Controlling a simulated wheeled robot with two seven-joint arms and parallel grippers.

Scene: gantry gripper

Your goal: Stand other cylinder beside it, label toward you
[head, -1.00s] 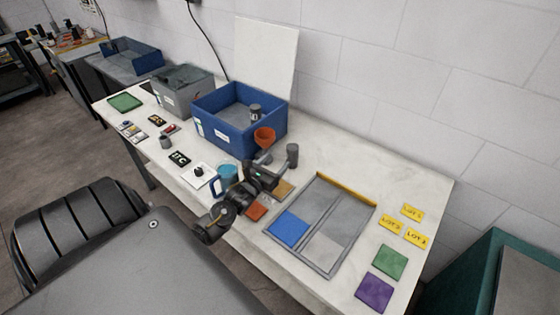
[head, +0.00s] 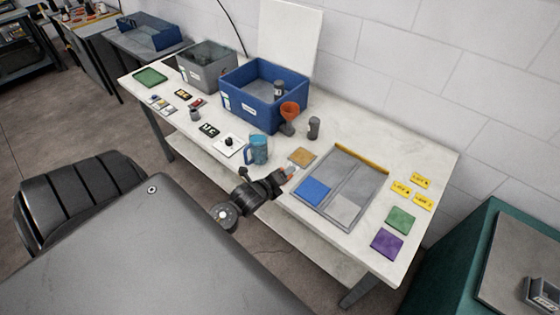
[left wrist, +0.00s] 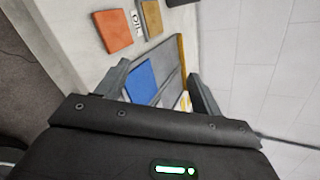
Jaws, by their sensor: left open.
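A dark grey cylinder (head: 314,128) stands upright on the white table (head: 344,246), right of the orange funnel (head: 290,110). Another grey cylinder (head: 278,88) stands inside the blue bin (head: 247,111), near its right wall. I cannot make out a label on either. My left gripper (head: 287,176) is over the table's front edge, on the near side of the standing cylinder and apart from it. In the left wrist view its fingers (left wrist: 160,88) are spread with nothing between them. My right gripper is not in view.
A divided grey tray (head: 352,177) with a blue panel is to the right. Yellow tags (head: 421,181), green and purple squares lie beyond it. A small grey cylindrical piece (head: 195,114) stands left.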

